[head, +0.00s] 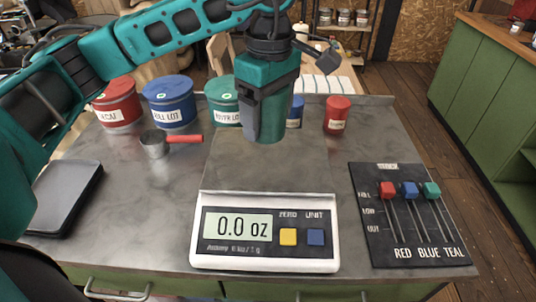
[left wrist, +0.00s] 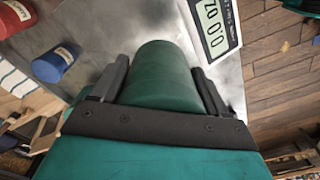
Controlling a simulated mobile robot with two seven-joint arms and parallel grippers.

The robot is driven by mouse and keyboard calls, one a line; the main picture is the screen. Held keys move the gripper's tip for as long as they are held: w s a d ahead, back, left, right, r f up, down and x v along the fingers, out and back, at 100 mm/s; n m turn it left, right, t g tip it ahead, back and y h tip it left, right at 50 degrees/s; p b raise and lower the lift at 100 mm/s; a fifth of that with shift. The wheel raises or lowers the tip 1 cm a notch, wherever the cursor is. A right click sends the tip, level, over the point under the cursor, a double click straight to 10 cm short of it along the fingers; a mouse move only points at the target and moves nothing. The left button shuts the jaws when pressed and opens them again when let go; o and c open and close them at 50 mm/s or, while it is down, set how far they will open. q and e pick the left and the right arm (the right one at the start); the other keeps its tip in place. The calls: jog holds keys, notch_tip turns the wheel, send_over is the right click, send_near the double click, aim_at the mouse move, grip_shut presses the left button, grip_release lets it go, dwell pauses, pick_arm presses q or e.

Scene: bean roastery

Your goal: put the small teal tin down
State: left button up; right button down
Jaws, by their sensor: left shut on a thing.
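The small teal tin (left wrist: 162,72) is between the fingers of my left gripper (left wrist: 160,88), which is shut on it. In the head view my left gripper (head: 265,122) comes down from above with the teal tin (head: 272,126) between its fingers, over the back part of the scale's plate (head: 268,172). I cannot tell from the picture whether the tin touches the plate. The white scale (head: 264,262) reads 0.0 oz. My right gripper is not in view.
Large red (head: 117,105), blue (head: 170,105) and teal (head: 222,103) canisters stand along the back, with small blue (head: 295,112) and red (head: 338,115) tins. A red-handled scoop (head: 155,145), a dark tray (head: 65,195) and a slider panel (head: 375,250) lie around the scale.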

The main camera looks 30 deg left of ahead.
pick_arm(q)
jog(key=r+n, duration=0.1)
jog(key=n, duration=0.2)
jog(key=w+r+n, duration=0.1)
jog(key=n, duration=0.2)
jog(key=w+a+r+n, duration=0.1)
jog(key=r+n, duration=0.1)
jog(key=n, duration=0.2)
jog(key=shift+w, duration=0.25)
notch_tip(320, 180, up, 5)
jog(key=w+a+n, duration=0.1)
jog(key=w+n, duration=0.1)
jog(key=n, duration=0.9)
jog(key=n+b, duration=0.1)
jog(key=n, duration=0.2)
send_over(269, 154)
notch_tip(269, 154, down, 14)
jog(key=shift+s+r, duration=0.1)
jog(key=shift+f, duration=2.65)
